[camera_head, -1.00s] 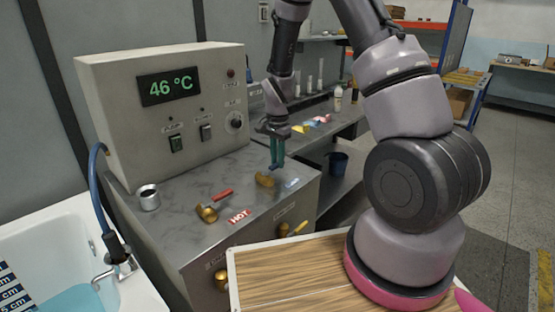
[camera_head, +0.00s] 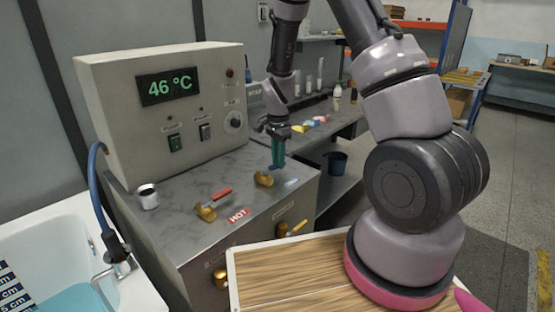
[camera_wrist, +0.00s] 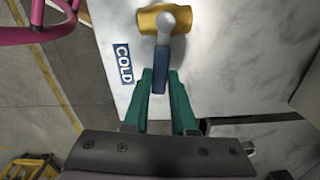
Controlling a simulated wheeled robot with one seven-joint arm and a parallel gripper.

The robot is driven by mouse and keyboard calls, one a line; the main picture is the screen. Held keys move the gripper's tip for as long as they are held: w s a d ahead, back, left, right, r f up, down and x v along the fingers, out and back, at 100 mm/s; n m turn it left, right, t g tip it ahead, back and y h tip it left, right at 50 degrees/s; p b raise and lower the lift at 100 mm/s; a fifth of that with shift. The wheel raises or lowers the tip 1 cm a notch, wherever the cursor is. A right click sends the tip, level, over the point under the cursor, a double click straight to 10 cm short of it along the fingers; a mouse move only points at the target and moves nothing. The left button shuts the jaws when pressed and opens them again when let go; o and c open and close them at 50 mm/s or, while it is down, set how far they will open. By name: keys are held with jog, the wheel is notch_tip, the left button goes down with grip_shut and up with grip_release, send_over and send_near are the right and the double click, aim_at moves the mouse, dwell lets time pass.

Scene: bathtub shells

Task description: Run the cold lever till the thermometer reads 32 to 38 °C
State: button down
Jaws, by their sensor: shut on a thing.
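The thermometer display (camera_head: 168,87) on the beige panel reads 46 °C in green digits. The cold lever has a brass body (camera_head: 263,179) and a blue handle, which shows clearly in the wrist view (camera_wrist: 159,72). My gripper (camera_head: 277,166) points down over the counter, its teal fingers shut on the blue handle, one on each side in the wrist view (camera_wrist: 160,78). The COLD label (camera_wrist: 123,64) lies beside the lever. The hot lever (camera_head: 207,211) has a red handle and sits to the left, by the HOT label (camera_head: 238,215).
The bathtub (camera_head: 40,235) with blue water stands at left, a dark hose (camera_head: 98,200) over its edge. A metal cup (camera_head: 148,196) stands on the counter. Another brass valve (camera_head: 283,229) is on the counter's front. A wooden board (camera_head: 300,270) lies in front.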

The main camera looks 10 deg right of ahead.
jog(key=m, duration=0.1)
jog(key=s+m, duration=0.1)
jog(key=m, duration=0.1)
jog(key=s+m, duration=0.1)
jog(key=shift+s+d, duration=0.15)
jog(key=shift+d, duration=0.1)
jog(key=s+m, duration=0.1)
jog(key=m, duration=0.1)
jog(key=s+m, duration=0.1)
jog(key=m, duration=0.1)
jog(key=shift+a, duration=0.15)
jog(key=s+m, duration=0.1)
jog(key=m, duration=0.2)
jog(key=shift+s+a+m, duration=0.35)
jog(key=shift+m, duration=0.05)
jog(key=shift+s+a+m, duration=0.45)
jog(key=shift+m, duration=0.7)
jog(key=shift+s+a+m, duration=0.4)
jog(key=shift+a+m, duration=0.05)
jog(key=shift+m, duration=0.7)
jog(key=c, duration=0.7)
grip_release()
jog(key=shift+r, duration=0.1)
notch_tip(320, 180, up, 11)
jog(key=shift+f, duration=0.2)
